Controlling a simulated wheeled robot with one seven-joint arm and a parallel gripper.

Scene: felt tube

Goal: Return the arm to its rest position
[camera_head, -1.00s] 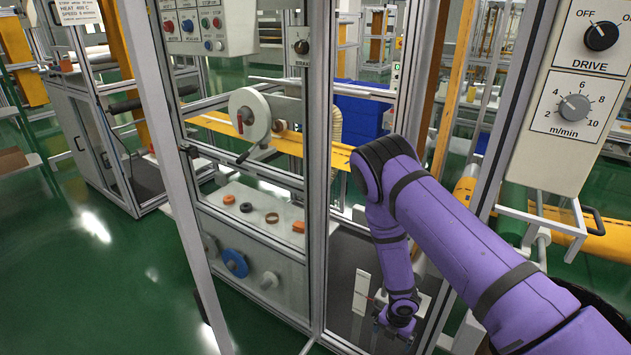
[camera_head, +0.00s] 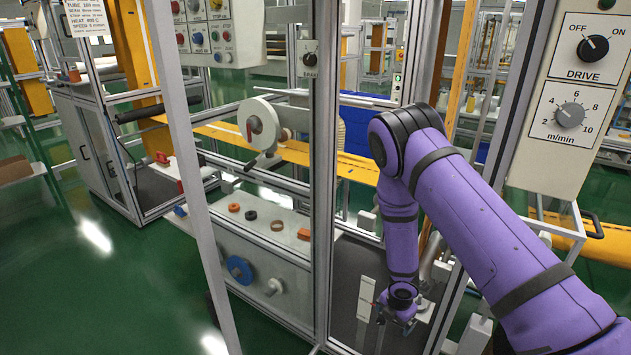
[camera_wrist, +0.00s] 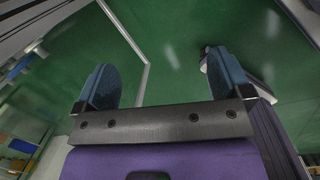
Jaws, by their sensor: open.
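My purple arm (camera_head: 465,195) reaches in from the lower right in the head view, bends at a dark elbow joint and hangs down with its forearm. My gripper (camera_head: 390,330) is low at the end of it, small and partly hidden there. In the wrist view my gripper (camera_wrist: 160,90) shows two blue fingers set wide apart with nothing between them. Green floor lies behind the fingers.
A machine frame with a grey post (camera_head: 323,180) stands left of my forearm. A control panel (camera_head: 580,95) with DRIVE and m/min knobs is at right. A white reel (camera_head: 259,124) and a yellow band (camera_head: 275,150) lie beyond. Green floor (camera_head: 80,270) is open at left.

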